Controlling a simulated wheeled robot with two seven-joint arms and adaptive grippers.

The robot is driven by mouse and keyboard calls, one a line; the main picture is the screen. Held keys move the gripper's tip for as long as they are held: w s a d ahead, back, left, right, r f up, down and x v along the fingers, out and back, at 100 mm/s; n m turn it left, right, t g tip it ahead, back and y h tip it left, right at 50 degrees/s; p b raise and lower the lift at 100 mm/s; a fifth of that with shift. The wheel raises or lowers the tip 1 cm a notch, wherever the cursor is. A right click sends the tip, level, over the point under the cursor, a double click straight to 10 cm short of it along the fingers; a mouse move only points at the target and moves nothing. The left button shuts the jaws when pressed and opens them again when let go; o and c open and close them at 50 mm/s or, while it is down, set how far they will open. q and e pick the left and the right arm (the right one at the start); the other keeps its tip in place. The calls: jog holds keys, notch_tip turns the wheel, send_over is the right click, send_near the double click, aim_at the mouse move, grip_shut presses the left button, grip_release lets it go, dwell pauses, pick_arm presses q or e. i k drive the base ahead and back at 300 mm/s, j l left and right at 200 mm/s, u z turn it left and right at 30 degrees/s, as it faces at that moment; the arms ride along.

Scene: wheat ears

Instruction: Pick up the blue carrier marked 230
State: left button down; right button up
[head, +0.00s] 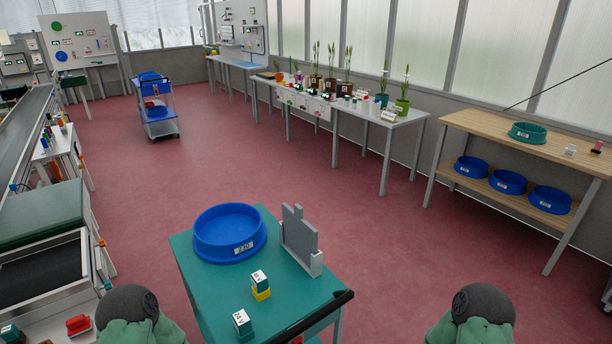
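The blue carrier marked 230 (230,237) is a round, open blue ring-shaped tub. It stands upright on the back left of the teal-topped table (211,290) in front of me. Its white label, reading 230, faces me. It looks empty, and nothing is touching it that I can see. Neither of my grippers shows in the head view. Only rounded dark and green parts of my own arms appear at the bottom left and bottom right.
A grey upright plate in a stand (300,240) is close to the carrier's right. Small labelled blocks (260,284) stand nearer me, and a black handle (318,316) edges the table. More blue carriers (508,182) sit on the right bench's lower shelf.

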aim_at(231, 232)
jog(key=i+j+z, duration=0.1)
jog(key=j+z, duration=0.35)
jog(key=j, duration=2.05)
jog(key=i+j+u, duration=0.1)
jog(key=j+u, duration=0.3)
jog(key=i+j+u, duration=0.1)
jog(key=j+u, duration=0.3)
jog(key=l, duration=0.1)
